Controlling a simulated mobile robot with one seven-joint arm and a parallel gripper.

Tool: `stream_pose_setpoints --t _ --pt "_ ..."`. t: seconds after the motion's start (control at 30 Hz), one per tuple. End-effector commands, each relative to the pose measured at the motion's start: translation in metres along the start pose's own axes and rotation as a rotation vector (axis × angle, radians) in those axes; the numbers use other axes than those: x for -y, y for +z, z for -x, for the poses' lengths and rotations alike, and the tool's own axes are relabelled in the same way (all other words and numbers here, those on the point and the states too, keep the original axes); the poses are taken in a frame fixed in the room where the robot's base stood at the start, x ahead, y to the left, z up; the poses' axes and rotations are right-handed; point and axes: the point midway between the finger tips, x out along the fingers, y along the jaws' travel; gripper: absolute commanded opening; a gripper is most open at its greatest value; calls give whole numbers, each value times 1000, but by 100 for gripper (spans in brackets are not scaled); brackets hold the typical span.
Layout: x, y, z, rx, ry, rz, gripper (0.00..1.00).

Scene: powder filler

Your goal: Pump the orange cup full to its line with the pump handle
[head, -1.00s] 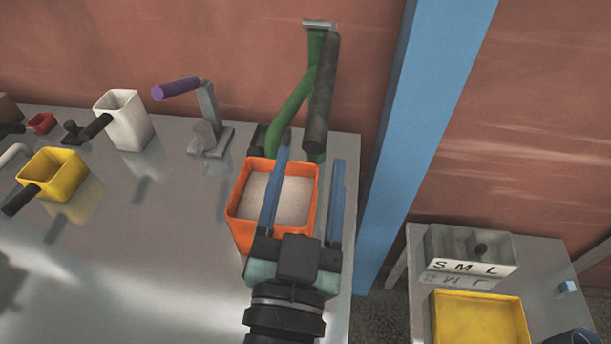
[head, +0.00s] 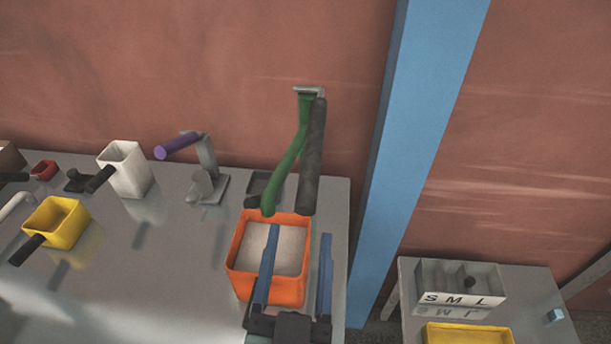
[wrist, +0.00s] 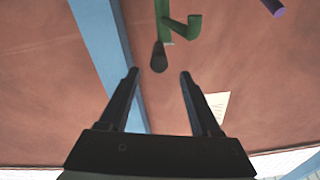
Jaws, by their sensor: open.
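The orange cup (head: 264,288) stands on the steel table below the pump, with pale powder (head: 288,249) inside, near its rim. A fill line is not visible. The green pump (head: 287,166) rises behind the cup, and its dark grey pump handle (head: 312,155) slants down on its right side. My gripper (head: 300,232) is open and empty; one finger shows across the cup and the other to its right. In the wrist view my gripper (wrist: 158,72) has the handle's dark end (wrist: 159,62) between and beyond its fingertips. The wrist view also shows the green pump (wrist: 184,29), but not the cup.
A purple-handled lever (head: 178,146), a white cup (head: 125,170) and a yellow cup (head: 58,222) stand to the left. A blue post (head: 411,150) rises to the right. A lower table there holds an S M L box (head: 461,300) and a yellow tray (head: 467,333).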

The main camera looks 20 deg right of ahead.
Motion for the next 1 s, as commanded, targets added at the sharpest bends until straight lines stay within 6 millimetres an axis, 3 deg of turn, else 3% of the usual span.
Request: stream_pose_setpoints --t 0.03,0.47,1.0 --pt "3 -15 -2 21 -1 3 64" --pt "-1 -11 -15 83 2 0 64" --pt "-1 -6 -108 82 3 0 64"
